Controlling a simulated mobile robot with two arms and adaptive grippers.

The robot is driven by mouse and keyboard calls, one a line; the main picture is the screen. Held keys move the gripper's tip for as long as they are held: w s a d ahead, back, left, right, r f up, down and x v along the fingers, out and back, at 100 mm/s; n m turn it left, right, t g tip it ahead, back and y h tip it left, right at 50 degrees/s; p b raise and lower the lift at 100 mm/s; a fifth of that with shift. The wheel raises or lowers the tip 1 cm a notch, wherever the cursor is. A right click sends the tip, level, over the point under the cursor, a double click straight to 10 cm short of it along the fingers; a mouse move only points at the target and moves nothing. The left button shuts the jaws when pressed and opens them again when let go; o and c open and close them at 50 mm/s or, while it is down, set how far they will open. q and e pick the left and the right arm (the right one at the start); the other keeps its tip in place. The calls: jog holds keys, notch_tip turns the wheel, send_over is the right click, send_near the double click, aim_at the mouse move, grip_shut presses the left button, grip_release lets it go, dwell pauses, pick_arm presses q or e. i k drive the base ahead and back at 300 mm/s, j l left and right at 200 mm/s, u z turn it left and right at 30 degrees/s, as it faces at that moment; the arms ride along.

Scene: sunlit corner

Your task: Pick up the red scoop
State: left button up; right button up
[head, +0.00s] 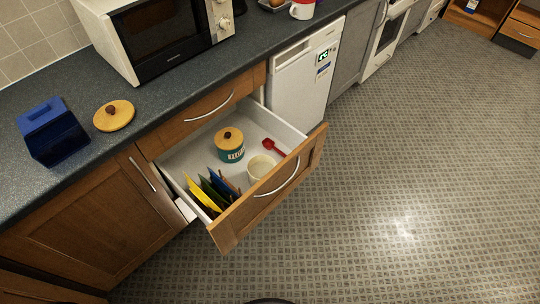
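The red scoop (273,147) lies inside the open drawer (202,145), towards its right side. It is small, with its wider end to the left and its handle pointing down and right. A cream cup or bowl (261,167) stands just below and left of it in the picture. A teal canister with a wooden lid (230,147) stands to its left. Neither of my grippers shows in the head view.
Several coloured boards (207,192) stand in the drawer's near left corner. The drawer front (270,192) juts over open tiled floor (400,180). The counter (150,95) holds a microwave (165,35), a round wooden lid (114,116) and a blue container (52,131).

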aim_at(268, 143)
jog(key=u, duration=0.4)
jog(key=j+u, duration=0.1)
jog(key=u, duration=0.7)
jog(key=i+u, duration=0.1)
jog(key=u, duration=0.25)
jog(key=z, duration=1.05)
jog(key=i+l+u, duration=0.1)
jog(key=l+u, duration=0.15)
jog(key=u, duration=0.2)
jog(key=l+u, duration=0.3)
jog(key=u, duration=0.15)
jog(key=l+u, duration=0.3)
jog(key=u, duration=0.15)
jog(key=l+u, duration=0.45)
jog(key=i+j, duration=0.05)
jog(key=j, duration=0.05)
